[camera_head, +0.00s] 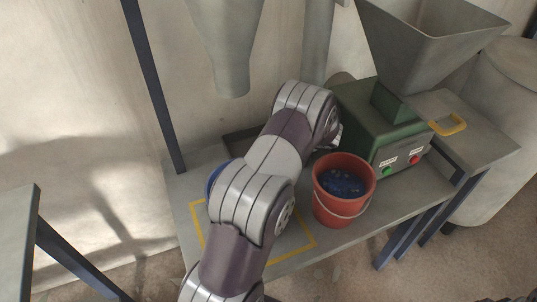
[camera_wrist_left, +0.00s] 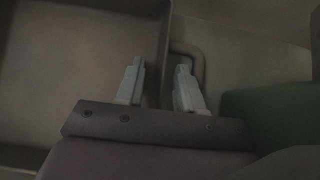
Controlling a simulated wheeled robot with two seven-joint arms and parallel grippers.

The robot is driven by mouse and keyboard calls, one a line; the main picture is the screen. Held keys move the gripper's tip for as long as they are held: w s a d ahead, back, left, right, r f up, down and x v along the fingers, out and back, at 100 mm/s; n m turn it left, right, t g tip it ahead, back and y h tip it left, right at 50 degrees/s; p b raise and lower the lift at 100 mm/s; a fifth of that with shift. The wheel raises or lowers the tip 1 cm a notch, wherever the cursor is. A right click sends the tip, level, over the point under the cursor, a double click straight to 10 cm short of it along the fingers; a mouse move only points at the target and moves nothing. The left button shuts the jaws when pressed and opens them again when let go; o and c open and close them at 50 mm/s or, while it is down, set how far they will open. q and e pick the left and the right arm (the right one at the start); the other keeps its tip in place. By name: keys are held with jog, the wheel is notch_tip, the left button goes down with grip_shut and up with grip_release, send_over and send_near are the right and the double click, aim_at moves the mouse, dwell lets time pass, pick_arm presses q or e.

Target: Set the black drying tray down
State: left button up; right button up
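The black drying tray (camera_wrist_left: 75,70) fills the left of the left wrist view, with its side wall and a loop handle (camera_wrist_left: 202,65) on that wall. In the head view a dark tray edge (camera_head: 236,143) shows at the back of the bench, mostly hidden behind my left arm. My left gripper (camera_wrist_left: 160,78) has its fingers apart, one on the tray side and one on the handle side of the wall. I see a gap between them and no clear grip. In the head view my arm hides most of this gripper. My right gripper is in neither view.
A red bucket (camera_head: 326,204) with blue pieces stands on the bench in front of the green machine (camera_head: 362,116). A blue rim (camera_head: 214,178) shows behind my arm. A yellow outline (camera_head: 301,247) marks the bench front. A grey chute (camera_head: 231,70) hangs above.

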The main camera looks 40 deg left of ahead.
pick_arm(q)
jog(key=shift+r, duration=0.15)
jog(key=shift+c, duration=0.6)
grip_shut()
